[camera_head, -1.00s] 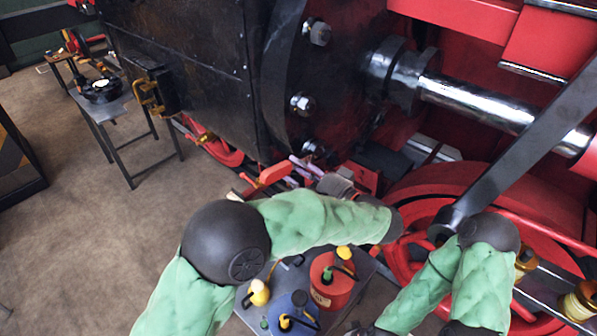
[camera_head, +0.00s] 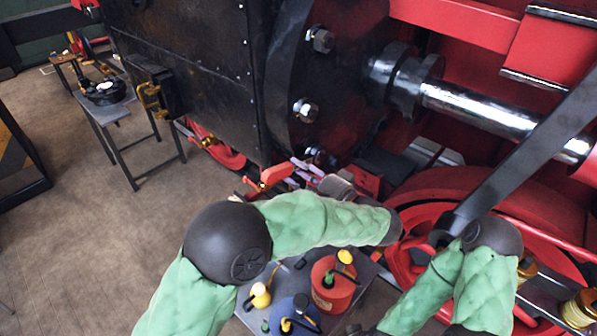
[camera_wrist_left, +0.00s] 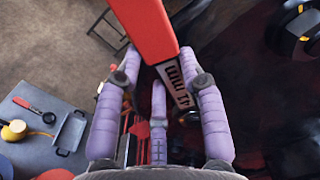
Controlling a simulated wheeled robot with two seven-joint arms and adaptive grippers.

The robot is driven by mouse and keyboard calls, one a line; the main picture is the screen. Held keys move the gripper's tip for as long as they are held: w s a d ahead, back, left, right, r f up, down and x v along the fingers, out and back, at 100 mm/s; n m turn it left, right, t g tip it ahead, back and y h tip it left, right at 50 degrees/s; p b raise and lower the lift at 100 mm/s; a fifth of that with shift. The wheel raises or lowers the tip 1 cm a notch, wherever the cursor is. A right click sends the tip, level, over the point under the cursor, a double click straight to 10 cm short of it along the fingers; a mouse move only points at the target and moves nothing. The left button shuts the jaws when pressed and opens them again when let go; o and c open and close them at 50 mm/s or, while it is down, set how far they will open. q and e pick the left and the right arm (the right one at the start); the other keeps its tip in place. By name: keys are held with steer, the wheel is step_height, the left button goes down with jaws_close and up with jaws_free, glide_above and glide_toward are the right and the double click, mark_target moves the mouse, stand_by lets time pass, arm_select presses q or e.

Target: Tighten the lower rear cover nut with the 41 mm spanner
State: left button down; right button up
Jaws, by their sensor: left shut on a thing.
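The 41 mm spanner has a red handle (camera_head: 276,175) and a grey part marked "41 mm" (camera_wrist_left: 180,82). My left gripper (camera_head: 305,170) has purple fingers and is shut on the spanner just below the cylinder's rear cover (camera_head: 283,90). In the left wrist view the left gripper (camera_wrist_left: 165,80) has its fingers on both sides of the spanner, whose red part runs up out of the frame. The lower cover nut (camera_head: 316,153) shows dimly just above the fingers, partly hidden. I cannot tell whether the spanner touches it. My right gripper is out of view.
Two brighter cover nuts sit above, one in the middle (camera_head: 305,110) and one at the top (camera_head: 320,40). The shiny piston rod (camera_head: 480,108) and the red wheel (camera_head: 440,190) are to the right. A grey table (camera_head: 243,318) with oil cans stands below my left arm.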

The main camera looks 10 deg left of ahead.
mark_target(302, 160)
arm_select(q)
steer(key=shift+w+r+m+p, duration=0.1)
steer(key=shift+r+m+p, duration=0.3)
steer(key=shift+r+p, duration=0.1)
steer(key=shift+w+d+r+m+p, duration=0.1)
steer(key=shift+r+m+p, duration=0.25)
steer(key=shift+p, duration=0.35)
steer(key=shift+w+d+r+m+p, duration=0.1)
steer(key=shift+r+m+p, duration=0.25)
steer(key=shift+p, duration=0.35)
steer(key=shift+w+d+r+m+p, duration=0.2)
steer(key=shift+r+m+p, duration=0.45)
steer(key=shift+p, duration=0.6)
steer(key=shift+s+a+f+b, duration=0.1)
steer(key=shift+f+b, duration=0.25)
steer(key=shift+b, duration=0.35)
steer(key=shift+b+v, duration=0.3)
steer(key=shift+v, duration=2.45)
